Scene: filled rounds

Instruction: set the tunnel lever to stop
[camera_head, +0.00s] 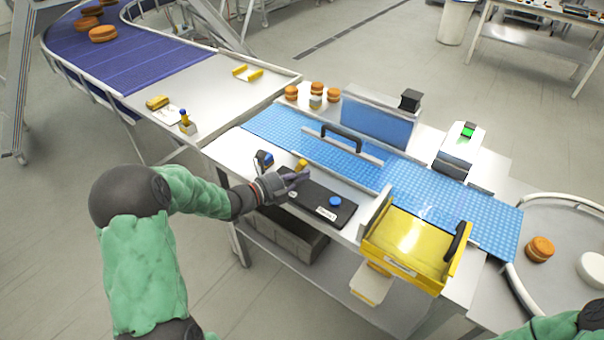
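A dark control panel (342,213) lies on the near edge of the white machine table, with a blue knob (335,202) and small white labels whose text is too small to read. A yellow-topped lever (301,165) stands at the panel's left end. My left gripper (301,181) is at that end, right in front of the lever, and hides its lower part. I cannot tell whether its fingers touch the lever or are shut. My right gripper is out of view; only part of my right arm shows at bottom right.
A blue belt (430,206) runs behind the panel past a blue-windowed guard (377,122). A small blue-and-black device (264,158) sits left of the lever. Filled rounds (317,88) stand at the back.

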